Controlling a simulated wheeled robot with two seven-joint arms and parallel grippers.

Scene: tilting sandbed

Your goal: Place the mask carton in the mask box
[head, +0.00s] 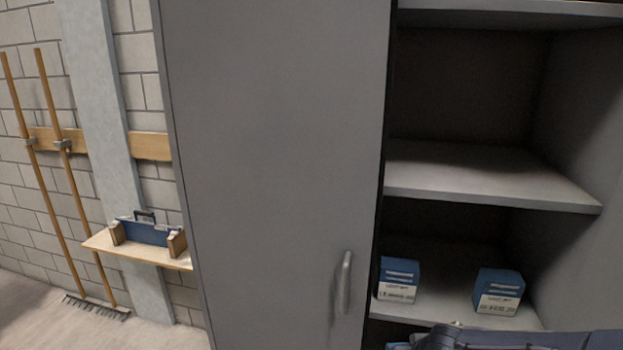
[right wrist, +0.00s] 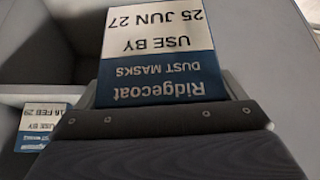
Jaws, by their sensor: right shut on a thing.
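The mask carton (right wrist: 160,50), blue and white, is held by my right gripper (right wrist: 165,112) in the right wrist view. Its label reads upside down: Ridgecoat dust masks, use by 25 Jun 27. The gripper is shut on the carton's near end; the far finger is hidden. In the head view only a dark part of my right arm shows at the bottom right edge. My left gripper is out of view. I cannot make out a mask box in either view.
Two similar cartons stand on the lower cabinet shelf, one left (head: 398,280) and one right (head: 499,292). One labelled 16 Feb 29 shows in the right wrist view (right wrist: 42,124). The shelf above (head: 480,180) is bare. A grey door (head: 275,150) fills the middle.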

